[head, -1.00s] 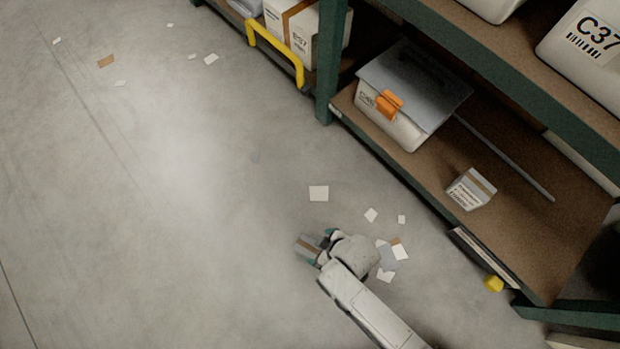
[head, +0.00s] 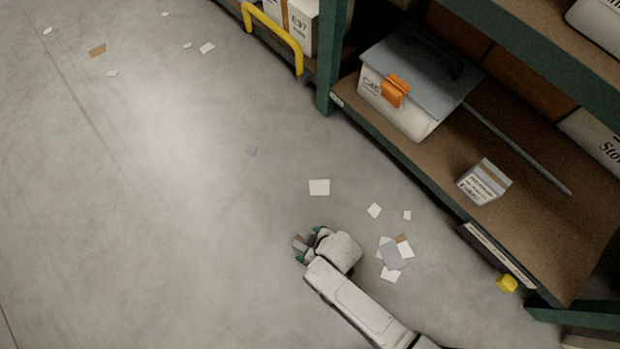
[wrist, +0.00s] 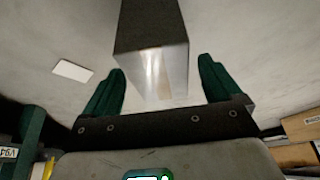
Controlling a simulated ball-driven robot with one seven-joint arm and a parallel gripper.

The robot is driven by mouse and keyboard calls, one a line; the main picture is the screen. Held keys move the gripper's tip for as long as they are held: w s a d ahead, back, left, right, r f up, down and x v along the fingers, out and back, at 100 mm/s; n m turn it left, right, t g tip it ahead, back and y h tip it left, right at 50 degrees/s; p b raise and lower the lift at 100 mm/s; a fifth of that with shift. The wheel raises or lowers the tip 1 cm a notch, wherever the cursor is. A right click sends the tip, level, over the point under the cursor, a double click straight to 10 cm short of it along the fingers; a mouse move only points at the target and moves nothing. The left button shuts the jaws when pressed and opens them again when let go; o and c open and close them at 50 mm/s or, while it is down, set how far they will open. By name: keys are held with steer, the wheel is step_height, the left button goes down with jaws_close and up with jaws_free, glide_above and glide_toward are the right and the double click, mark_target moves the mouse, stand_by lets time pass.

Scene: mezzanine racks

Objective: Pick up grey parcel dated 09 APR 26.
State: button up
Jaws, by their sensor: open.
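A small grey parcel with a brown tape band (head: 300,241) is at my gripper over the floor side of the aisle in the head view, partly covered by the fingers. In the wrist view the parcel (wrist: 152,55) reaches between the two green fingers, with a gap on each side. My gripper (wrist: 162,88) is open around its near end; it also shows in the head view (head: 308,246). A second grey parcel (head: 484,182) with tape and a printed label sits on the lower rack shelf. I cannot read a date on either parcel.
The rack's lower shelf (head: 535,225) also holds a lidded bin with an orange clip (head: 410,90) and a thin bar. A yellow rail (head: 272,38) juts from the rack further off. Paper scraps (head: 393,256) lie on the floor.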

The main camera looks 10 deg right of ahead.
steer(key=shift+b+x, duration=0.45)
steer(key=shift+x, duration=0.75)
steer(key=shift+f, duration=0.25)
steer(key=c, duration=1.2)
